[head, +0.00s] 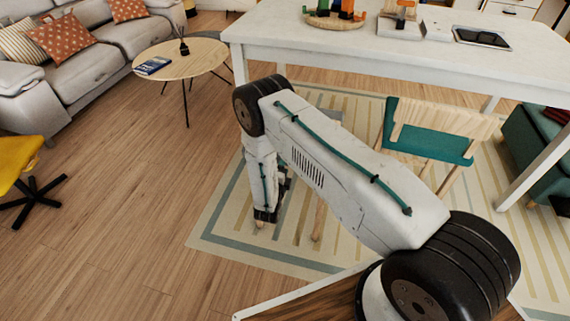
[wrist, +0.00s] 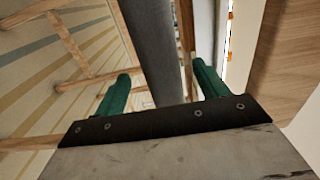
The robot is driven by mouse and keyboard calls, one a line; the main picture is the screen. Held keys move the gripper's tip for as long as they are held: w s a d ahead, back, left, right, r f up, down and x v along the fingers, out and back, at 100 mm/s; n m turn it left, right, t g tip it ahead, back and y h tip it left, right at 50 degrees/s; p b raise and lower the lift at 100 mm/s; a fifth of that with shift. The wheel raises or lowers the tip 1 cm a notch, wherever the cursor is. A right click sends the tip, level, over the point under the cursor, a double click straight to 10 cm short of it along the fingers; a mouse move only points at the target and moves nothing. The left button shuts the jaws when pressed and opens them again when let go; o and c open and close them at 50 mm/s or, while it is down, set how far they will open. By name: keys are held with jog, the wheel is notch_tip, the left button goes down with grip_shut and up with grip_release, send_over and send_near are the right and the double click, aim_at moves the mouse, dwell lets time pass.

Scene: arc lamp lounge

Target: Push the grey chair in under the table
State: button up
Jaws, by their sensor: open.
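My gripper (head: 268,213) points down over the striped rug, left of the table's front. In the wrist view its two green fingers (wrist: 161,78) are open, with a grey bar-like part (wrist: 150,45), apparently of the grey chair, showing between them; contact cannot be told. Wooden legs and rails (wrist: 68,45) show to its left. In the head view my arm hides most of this chair; a wooden leg (head: 318,220) shows just right of my gripper. The white table (head: 370,45) stands beyond my arm.
A teal chair with a wooden top (head: 430,130) stands at the table's front right. A green seat (head: 540,150) is at the far right. A yellow chair (head: 18,165) and a round side table (head: 180,62) are left. The wood floor (head: 120,200) between is clear.

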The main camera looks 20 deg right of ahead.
jog(key=shift+x, duration=1.7)
jog(key=shift+s, duration=0.1)
grip_shut()
